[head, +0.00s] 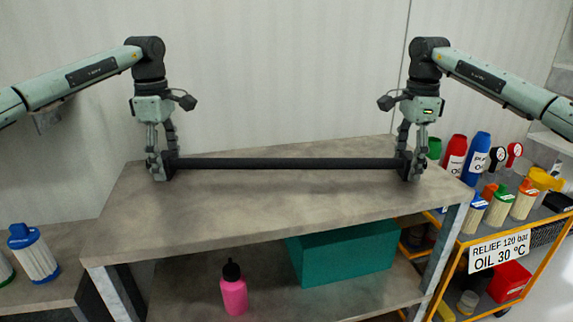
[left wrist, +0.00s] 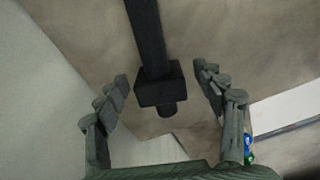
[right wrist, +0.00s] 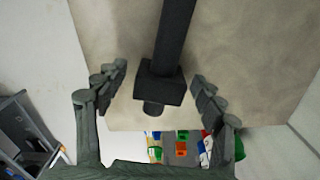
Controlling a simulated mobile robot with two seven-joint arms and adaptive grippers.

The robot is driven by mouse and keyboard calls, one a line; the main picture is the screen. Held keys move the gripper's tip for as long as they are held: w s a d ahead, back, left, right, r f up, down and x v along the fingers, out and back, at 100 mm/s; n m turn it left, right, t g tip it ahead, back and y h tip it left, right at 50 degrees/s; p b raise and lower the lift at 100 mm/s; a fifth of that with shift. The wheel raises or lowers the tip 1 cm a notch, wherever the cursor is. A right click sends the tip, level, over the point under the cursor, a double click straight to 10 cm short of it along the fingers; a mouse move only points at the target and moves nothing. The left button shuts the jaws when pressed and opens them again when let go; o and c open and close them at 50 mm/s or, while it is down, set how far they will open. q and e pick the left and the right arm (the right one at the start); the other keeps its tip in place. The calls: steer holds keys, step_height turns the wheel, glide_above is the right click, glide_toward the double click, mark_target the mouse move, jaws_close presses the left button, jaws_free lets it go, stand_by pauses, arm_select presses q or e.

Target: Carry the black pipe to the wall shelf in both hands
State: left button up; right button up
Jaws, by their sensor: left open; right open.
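The long black pipe (head: 285,163) lies level across the top of the grey table, with a square block near each end. My left gripper (head: 162,165) is at its left end, fingers pointing down. In the left wrist view the open fingers (left wrist: 163,90) stand on both sides of the pipe's block (left wrist: 160,88), with gaps visible. My right gripper (head: 410,165) is at the right end. In the right wrist view its open fingers (right wrist: 159,85) straddle the other block (right wrist: 160,84), also with gaps. No wall shelf can be clearly made out.
The grey table (head: 260,205) is otherwise bare on top. Its lower shelf holds a pink bottle (head: 233,290) and a teal box (head: 345,252). An orange cart (head: 470,272) with bottles stands close on the right. A blue-capped filter (head: 35,255) stands on a lower surface at left.

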arm_select(q)
jaws_close()
arm_select(e)
jaws_close()
arm_select(q)
steer(key=shift+r, duration=0.1)
arm_select(e)
steer(key=shift+r, duration=0.1)
